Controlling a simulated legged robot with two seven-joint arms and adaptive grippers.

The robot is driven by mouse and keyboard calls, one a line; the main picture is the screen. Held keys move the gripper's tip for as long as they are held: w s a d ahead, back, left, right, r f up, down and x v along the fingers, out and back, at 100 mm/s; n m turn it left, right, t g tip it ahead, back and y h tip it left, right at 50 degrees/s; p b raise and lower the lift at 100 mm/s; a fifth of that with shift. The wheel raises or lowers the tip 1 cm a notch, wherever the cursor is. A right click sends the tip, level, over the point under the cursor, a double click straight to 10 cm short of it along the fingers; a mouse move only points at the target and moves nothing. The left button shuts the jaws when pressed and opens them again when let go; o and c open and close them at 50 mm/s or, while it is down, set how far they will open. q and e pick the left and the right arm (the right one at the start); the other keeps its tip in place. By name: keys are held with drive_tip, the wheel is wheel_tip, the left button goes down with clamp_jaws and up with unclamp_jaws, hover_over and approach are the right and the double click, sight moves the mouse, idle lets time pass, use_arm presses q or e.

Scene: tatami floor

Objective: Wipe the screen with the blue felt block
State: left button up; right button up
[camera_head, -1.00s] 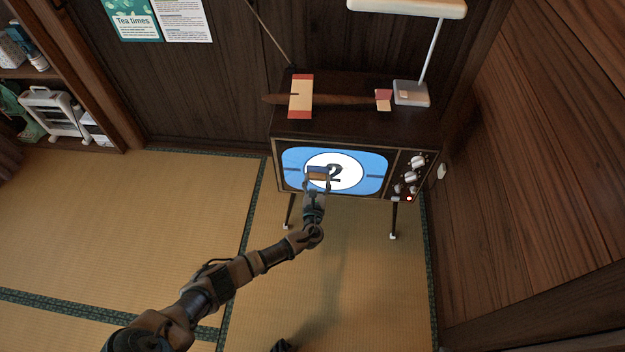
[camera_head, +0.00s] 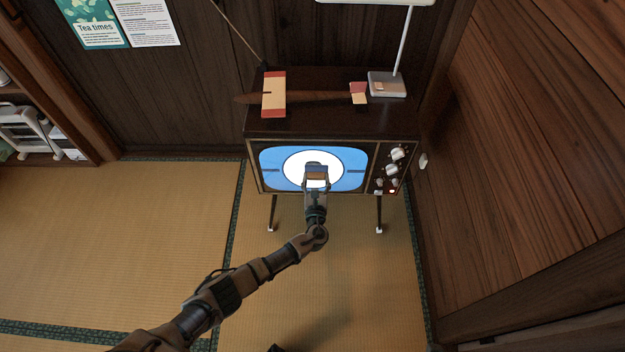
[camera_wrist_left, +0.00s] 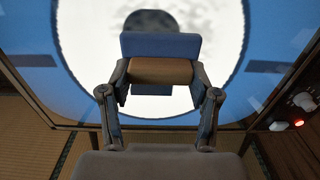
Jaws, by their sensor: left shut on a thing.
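The television screen (camera_head: 352,160) is lit blue with a white circle and faces me. In the left wrist view the screen (camera_wrist_left: 85,60) fills the background, with a blurred dark grey patch in the circle above the block. My left gripper (camera_head: 316,180) is in front of the screen's lower middle, shut on the felt block (camera_head: 316,171). In the left wrist view the block (camera_wrist_left: 160,45) is blue with a tan band, held between both fingers of the left gripper (camera_wrist_left: 160,74). I cannot tell whether the block touches the glass. My right gripper is not in view.
The television cabinet (camera_head: 322,118) stands on thin legs, with knobs (camera_head: 396,153) right of the screen. A model plane (camera_head: 316,97) and a lamp (camera_head: 387,84) sit on top. A wooden wall is close on the right. Tatami floor (camera_head: 120,240) is open at left.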

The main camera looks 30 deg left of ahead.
use_arm(q)
drive_tip(key=shift+w+d+f, duration=0.15)
drive_tip(key=shift+w+d, duration=0.25)
drive_tip(key=shift+d, duration=0.4)
drive_tip(key=shift+w+d+b, duration=0.3)
drive_tip(key=shift+d+b, duration=0.05)
drive_tip(key=shift+d, duration=0.1)
